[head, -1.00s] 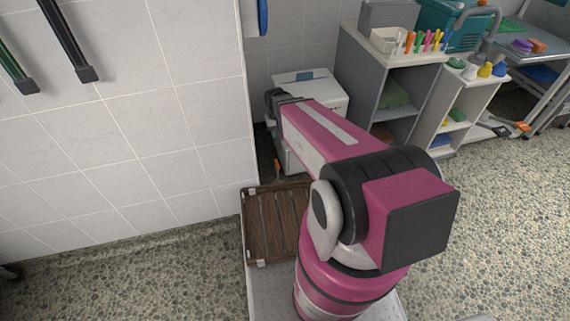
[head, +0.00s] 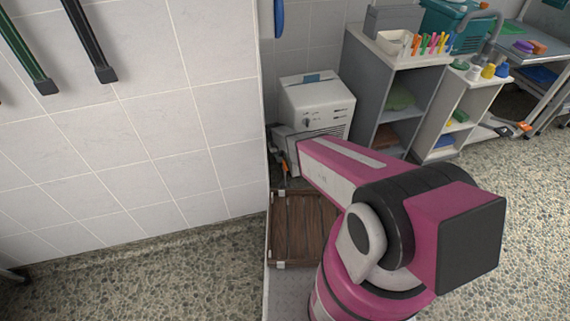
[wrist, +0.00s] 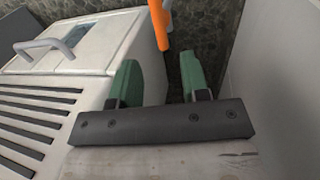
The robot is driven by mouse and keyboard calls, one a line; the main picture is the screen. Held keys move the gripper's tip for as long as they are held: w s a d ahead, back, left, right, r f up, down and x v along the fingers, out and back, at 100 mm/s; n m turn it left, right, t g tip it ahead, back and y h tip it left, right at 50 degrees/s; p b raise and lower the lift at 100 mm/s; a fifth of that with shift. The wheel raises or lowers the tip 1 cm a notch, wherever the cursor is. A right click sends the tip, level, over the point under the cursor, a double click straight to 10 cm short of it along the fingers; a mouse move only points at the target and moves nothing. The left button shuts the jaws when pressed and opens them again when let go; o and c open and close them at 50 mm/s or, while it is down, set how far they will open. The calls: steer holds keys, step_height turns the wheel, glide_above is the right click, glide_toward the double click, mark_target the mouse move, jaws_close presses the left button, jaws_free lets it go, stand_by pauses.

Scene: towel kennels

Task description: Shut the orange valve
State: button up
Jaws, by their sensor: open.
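The orange valve (wrist: 159,24) shows in the wrist view as an orange handle at the top middle, just beyond my fingertips and roughly in line with the gap between them. A small orange piece of it (head: 285,168) shows in the head view, low beside the white machine. My gripper (wrist: 160,68) has two green fingers, spread apart with nothing held between them. I cannot tell whether either finger touches the handle. What the handle is fixed to is hidden. In the head view my arm covers part of this area.
The white machine (head: 318,100) with a vented front stands close on the left in the wrist view (wrist: 75,75). A pale wall (wrist: 275,70) is close on the right. A brown slatted board (head: 300,225) lies below, and grey shelves (head: 385,85) stand behind.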

mark_target(284, 164)
steer(key=f, duration=0.4)
steer(key=d+f, duration=0.1)
steer(key=f, duration=0.1)
steer(key=shift+w+d+f, duration=0.1)
steer(key=shift+w+f, duration=0.1)
steer(key=shift+f, duration=0.15)
steer(key=shift+c, duration=0.2)
jaws_close()
